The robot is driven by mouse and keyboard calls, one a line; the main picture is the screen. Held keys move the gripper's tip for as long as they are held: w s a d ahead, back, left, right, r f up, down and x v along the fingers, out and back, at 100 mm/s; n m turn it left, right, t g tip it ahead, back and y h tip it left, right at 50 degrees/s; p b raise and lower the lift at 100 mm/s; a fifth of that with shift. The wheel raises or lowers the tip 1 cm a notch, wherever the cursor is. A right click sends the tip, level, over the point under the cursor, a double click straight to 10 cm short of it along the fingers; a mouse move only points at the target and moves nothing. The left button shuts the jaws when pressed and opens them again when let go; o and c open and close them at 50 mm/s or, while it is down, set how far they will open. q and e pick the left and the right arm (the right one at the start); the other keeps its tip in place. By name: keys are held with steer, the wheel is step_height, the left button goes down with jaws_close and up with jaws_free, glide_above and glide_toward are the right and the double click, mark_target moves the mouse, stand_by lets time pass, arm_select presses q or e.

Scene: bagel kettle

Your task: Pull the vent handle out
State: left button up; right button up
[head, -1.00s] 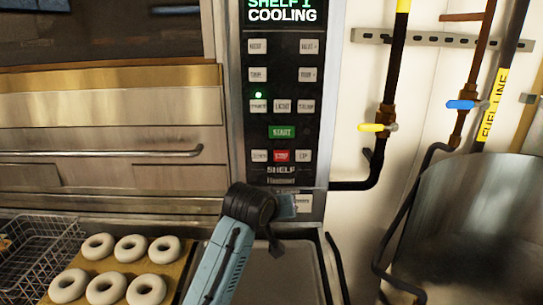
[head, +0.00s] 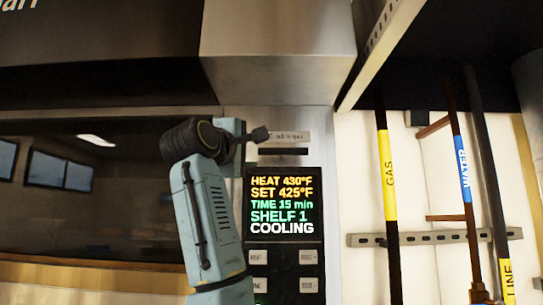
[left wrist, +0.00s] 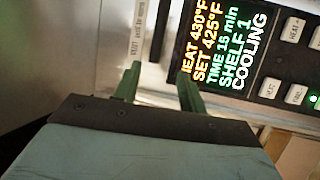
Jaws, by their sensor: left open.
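The vent handle appears to be a thin dark bar (head: 283,151) on the oven's front, just above the display and below a small label (head: 280,136). In the left wrist view the dark bar (left wrist: 158,32) lies beyond the fingertips, roughly in line with the gap between them. My left gripper (head: 258,135) is raised to the height of the label, at the bar's left. In the left wrist view my left gripper (left wrist: 159,82) is open, with two green fingers apart and nothing between them. My right gripper is out of view.
The display (head: 284,206) reads COOLING, with buttons (head: 308,257) below. A metal hood (head: 278,55) juts out above. Yellow-banded gas pipe (head: 389,175) and blue-banded water pipe (head: 461,168) stand at the right. The oven window (head: 90,195) is at the left.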

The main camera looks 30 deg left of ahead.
mark_target(267, 151)
arm_select(q)
steer(key=p+x, duration=0.2)
steer(key=x, duration=0.2)
steer(key=p+x, duration=0.2)
steer(key=x, duration=0.2)
steer(key=p+x, duration=0.2)
steer(key=x, duration=0.2)
steer(key=shift+r, duration=0.45)
steer(key=shift+w+p, duration=0.45)
steer(key=shift+w, duration=0.1)
jaws_close()
